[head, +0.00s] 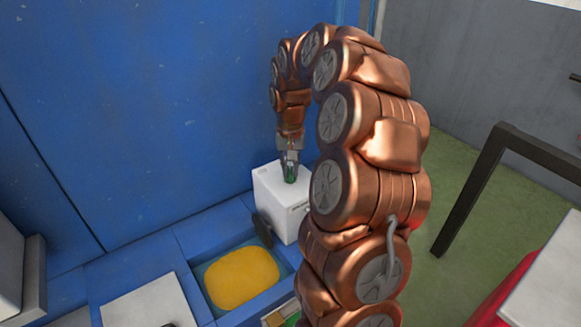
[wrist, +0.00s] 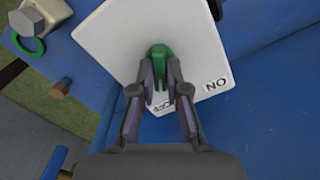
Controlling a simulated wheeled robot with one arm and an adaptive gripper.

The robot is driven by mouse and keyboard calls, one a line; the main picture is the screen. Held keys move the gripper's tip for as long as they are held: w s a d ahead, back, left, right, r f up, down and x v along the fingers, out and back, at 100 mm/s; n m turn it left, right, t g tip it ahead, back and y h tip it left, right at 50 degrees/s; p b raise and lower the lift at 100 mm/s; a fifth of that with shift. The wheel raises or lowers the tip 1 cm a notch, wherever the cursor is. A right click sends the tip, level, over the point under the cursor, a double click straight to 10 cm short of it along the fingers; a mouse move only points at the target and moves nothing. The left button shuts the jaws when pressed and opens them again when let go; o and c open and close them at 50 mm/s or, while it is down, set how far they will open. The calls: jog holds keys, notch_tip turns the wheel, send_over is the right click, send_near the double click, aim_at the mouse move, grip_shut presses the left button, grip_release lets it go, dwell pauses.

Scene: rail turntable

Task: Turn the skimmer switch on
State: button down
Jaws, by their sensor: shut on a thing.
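The skimmer switch is a white box (head: 275,203) with a green knob (head: 291,176) on its top, by the blue wall. My gripper (head: 289,163) points down at the knob from above. In the wrist view my gripper (wrist: 160,82) has its fingers on both sides of the green knob (wrist: 158,51) and is shut on it. The white top face (wrist: 115,35) carries an upside-down ON label (wrist: 216,84) right of the fingers. Another label, apparently OFF (wrist: 162,106), is partly hidden between the fingers. The knob's near end is hidden by the fingers.
A blue recess holding a yellow mass (head: 242,277) lies in front of the box, with a dark handle-like part (head: 262,231) beside it. The blue wall (head: 130,120) rises behind. A dark frame (head: 480,175) stands at right over green floor (head: 445,215).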

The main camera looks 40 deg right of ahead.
jog(key=shift+f+n+b, duration=0.1)
jog(key=shift+n+b, duration=0.2)
jog(key=shift+b, duration=0.1)
jog(key=shift+n+b, duration=0.5)
jog(key=shift+n, duration=0.1)
jog(key=n+b, duration=0.1)
jog(key=n, duration=0.2)
jog(key=shift+n+b, duration=0.3)
jog(key=shift+b, duration=0.1)
jog(key=n, duration=0.3)
jog(key=shift+b, duration=0.4)
jog(key=shift+n, duration=1.7)
jog(key=c, duration=1.2)
grip_release()
jog(key=shift+r, duration=0.2)
